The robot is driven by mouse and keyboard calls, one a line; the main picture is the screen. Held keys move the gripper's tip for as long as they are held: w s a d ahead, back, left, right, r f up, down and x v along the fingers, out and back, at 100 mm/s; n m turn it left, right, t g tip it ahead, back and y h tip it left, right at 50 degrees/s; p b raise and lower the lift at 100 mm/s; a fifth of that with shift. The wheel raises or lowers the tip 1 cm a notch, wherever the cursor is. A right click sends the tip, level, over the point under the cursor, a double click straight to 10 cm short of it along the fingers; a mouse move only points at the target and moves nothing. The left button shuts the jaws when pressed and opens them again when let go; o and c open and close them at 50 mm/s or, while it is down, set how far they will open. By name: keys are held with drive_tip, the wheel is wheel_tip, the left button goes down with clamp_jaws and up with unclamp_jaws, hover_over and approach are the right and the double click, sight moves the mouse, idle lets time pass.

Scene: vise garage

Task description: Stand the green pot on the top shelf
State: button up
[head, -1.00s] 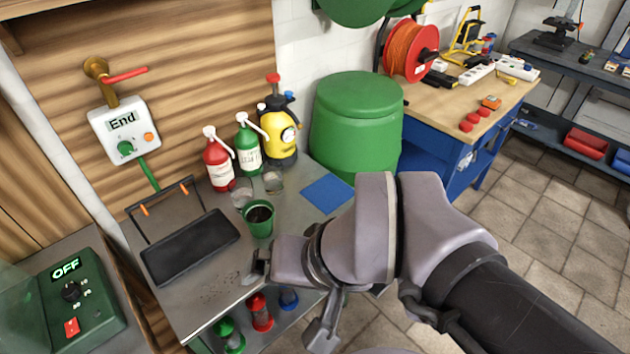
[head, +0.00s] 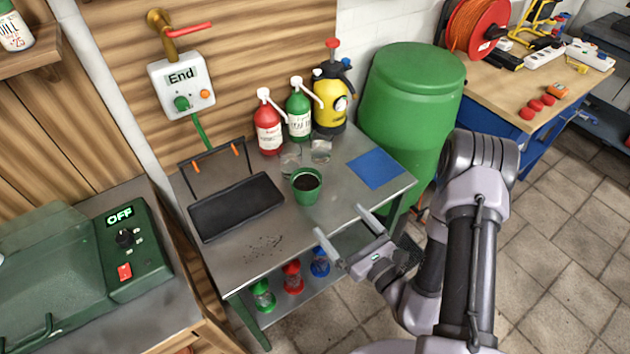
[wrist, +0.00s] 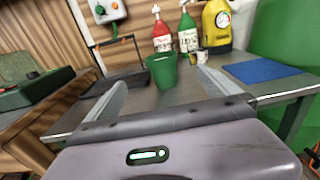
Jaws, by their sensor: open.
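The green pot (head: 306,187), filled with dark soil, stands upright on the top of the metal bench (head: 330,215), right of a black tray. In the wrist view the pot (wrist: 163,72) shows ahead, between the two fingers but beyond them. My gripper (head: 338,238) is open and empty at the bench's front edge, apart from the pot. It also shows in the wrist view (wrist: 160,92).
The black tray (head: 235,207) is left of the pot. Behind it stand red (head: 268,130) and green (head: 299,115) pump bottles, a yellow sprayer (head: 331,98) and clear glasses. A blue mat (head: 375,168) lies right. A green barrel (head: 410,105) stands beside the bench.

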sight(306, 184)
drive_tip(key=b+x, duration=0.2)
drive_tip(key=x, duration=1.4)
drive_tip(key=shift+w+a, duration=0.15)
drive_tip(key=shift+w, duration=0.25)
drive_tip(key=c, duration=1.8)
